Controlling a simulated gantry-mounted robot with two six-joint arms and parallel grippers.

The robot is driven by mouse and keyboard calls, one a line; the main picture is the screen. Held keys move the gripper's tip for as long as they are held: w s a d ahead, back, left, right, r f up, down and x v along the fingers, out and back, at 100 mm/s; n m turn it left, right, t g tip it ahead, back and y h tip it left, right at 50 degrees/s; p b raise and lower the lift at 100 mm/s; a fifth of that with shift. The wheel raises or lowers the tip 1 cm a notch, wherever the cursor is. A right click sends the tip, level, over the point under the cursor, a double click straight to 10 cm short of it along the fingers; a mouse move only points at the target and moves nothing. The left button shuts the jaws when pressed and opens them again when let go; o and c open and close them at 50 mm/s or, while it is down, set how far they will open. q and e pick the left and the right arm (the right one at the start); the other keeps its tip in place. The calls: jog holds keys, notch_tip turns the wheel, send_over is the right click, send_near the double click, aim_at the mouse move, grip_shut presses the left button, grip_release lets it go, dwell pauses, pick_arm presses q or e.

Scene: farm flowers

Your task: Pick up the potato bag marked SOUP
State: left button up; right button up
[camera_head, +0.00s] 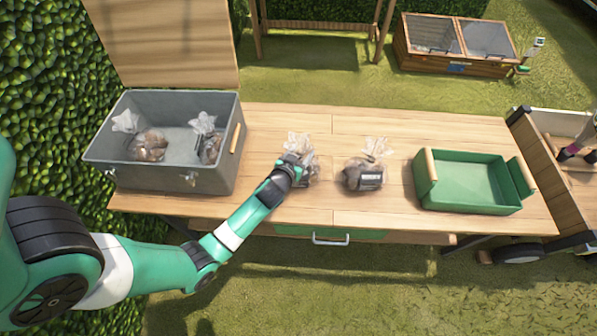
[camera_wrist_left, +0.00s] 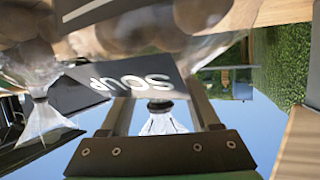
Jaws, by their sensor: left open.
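The clear potato bag marked SOUP (camera_head: 309,168) stands on the wooden table, with brown potatoes and a tied top. My left gripper (camera_head: 293,166) is at this bag and hides part of it, including its label. In the left wrist view the dark label reading SOUP (camera_wrist_left: 140,80) appears upside down, very close. My left gripper (camera_wrist_left: 158,102) is open there, and the bag's tied top (camera_wrist_left: 160,122) shows between its fingers. I cannot tell whether the fingers touch the bag. Another potato bag (camera_head: 365,175) with a dark label stands just to the right. My right gripper is not in view.
A grey open box (camera_head: 160,178) at the left holds two potato bags (camera_head: 150,146). A green tray (camera_head: 470,183) stands empty at the right of the table (camera_head: 385,125). A wooden cart (camera_head: 562,170) stands beyond it. The table behind the bags is clear.

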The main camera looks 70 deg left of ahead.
pick_arm(q)
jog(key=shift+w+a+f, duration=0.1)
jog(key=shift+w+a, duration=0.05)
jog(key=shift+w, duration=0.1)
grip_shut()
dwell(1.3)
